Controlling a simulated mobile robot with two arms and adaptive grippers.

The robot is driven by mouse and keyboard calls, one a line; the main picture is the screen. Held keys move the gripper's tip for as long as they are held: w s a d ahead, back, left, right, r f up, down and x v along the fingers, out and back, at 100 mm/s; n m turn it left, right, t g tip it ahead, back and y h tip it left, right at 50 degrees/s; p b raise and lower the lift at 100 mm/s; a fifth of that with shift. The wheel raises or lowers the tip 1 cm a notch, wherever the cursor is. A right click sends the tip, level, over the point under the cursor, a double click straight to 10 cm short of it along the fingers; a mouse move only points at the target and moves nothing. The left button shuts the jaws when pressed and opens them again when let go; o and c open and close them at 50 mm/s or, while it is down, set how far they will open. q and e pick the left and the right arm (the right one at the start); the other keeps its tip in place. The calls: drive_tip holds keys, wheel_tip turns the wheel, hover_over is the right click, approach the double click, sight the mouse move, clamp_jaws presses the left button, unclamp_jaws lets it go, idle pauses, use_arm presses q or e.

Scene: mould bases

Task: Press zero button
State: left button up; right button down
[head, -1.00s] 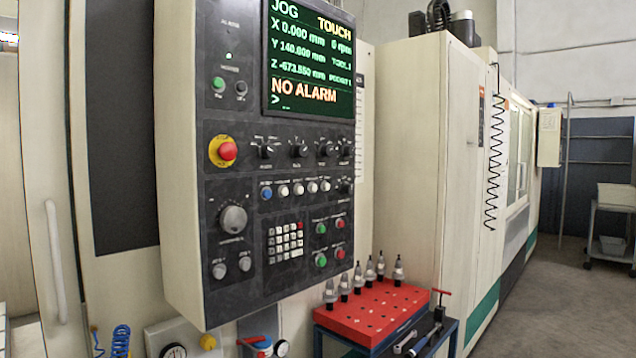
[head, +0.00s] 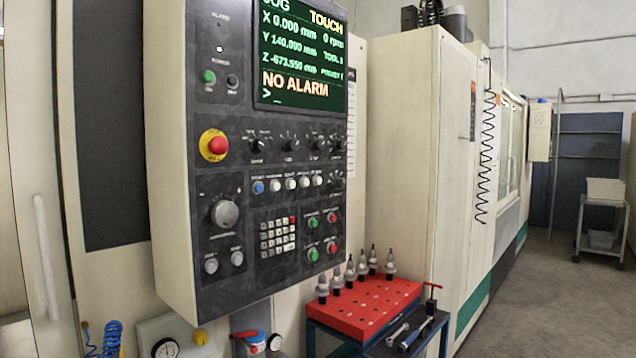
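A machine control panel (head: 180,180) stands at the left centre, facing me at an angle. Its row of small buttons holds one blue button (head: 258,187) and several white buttons (head: 290,184); the tiny labels are too blurred to read surely, so I cannot tell which is zero. A numeric keypad (head: 278,237) sits below, with green and red buttons (head: 313,222) to its right. The screen (head: 302,52) reads TOUCH, X 0.000, Y 140.000, a negative Z and NO ALARM. Neither of my grippers is in view.
A red emergency stop (head: 217,145) and a large dial (head: 224,213) are on the panel. A red tool rack (head: 365,309) with several tool holders stands below right of it. A tall cream cabinet (head: 405,150) is behind. Open grey floor (head: 550,300) lies at the right.

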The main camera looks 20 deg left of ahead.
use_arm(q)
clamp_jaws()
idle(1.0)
